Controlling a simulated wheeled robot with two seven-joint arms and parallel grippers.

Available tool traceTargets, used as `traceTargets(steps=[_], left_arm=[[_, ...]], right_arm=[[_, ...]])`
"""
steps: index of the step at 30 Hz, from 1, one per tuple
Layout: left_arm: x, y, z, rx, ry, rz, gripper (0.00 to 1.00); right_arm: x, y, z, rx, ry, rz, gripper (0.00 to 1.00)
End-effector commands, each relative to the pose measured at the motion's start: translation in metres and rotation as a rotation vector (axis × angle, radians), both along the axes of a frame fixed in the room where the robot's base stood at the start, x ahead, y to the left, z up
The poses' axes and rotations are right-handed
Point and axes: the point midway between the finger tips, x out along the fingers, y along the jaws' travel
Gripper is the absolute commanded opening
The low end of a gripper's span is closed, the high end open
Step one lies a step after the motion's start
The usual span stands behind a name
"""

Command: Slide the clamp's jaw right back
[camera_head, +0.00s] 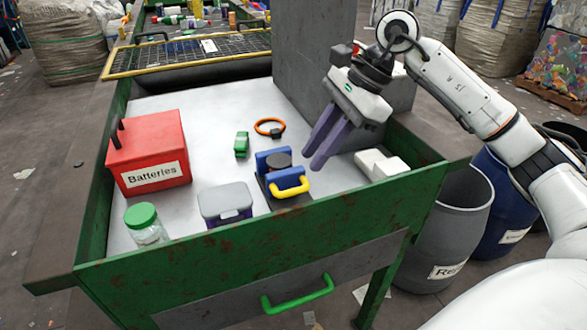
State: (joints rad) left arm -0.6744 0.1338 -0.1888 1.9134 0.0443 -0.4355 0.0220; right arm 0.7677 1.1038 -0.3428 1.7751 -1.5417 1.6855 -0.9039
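The clamp stands on the table's metal top, with a black base (290,200), blue jaws (264,163) and a yellow handle (290,187) at its front. A dark round piece (279,160) sits between the two blue jaws; I cannot tell whether both jaws touch it. My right gripper (313,159) comes in from the upper right, with its purple fingers pointing down and left. Its fingers are apart with nothing between them, just right of the clamp and apparently above the table. My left gripper is not in view.
Around the clamp are a grey-lidded box (226,200), a small green block (241,144), an orange ring (269,127) and white blocks (381,165). A red Batteries box (148,152) and a green-lidded jar (146,225) stand left. A green rim (250,238) borders the front; a grey panel (310,60) rises behind.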

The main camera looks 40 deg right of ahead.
Motion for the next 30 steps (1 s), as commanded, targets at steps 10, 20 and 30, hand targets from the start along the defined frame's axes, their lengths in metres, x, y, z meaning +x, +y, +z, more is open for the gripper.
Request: traceTargets(steps=[10, 20, 30], left_arm=[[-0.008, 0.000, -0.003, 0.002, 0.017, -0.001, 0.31], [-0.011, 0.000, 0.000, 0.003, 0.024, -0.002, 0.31], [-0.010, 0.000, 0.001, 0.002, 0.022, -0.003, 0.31]], right_arm=[[0.005, -0.009, -0.026, -0.077, 0.001, -0.003, 0.20], [0.019, 0.010, -0.075, -0.074, -0.002, -0.005, 0.20], [0.022, 0.014, -0.087, -0.075, -0.003, -0.005, 0.20]])
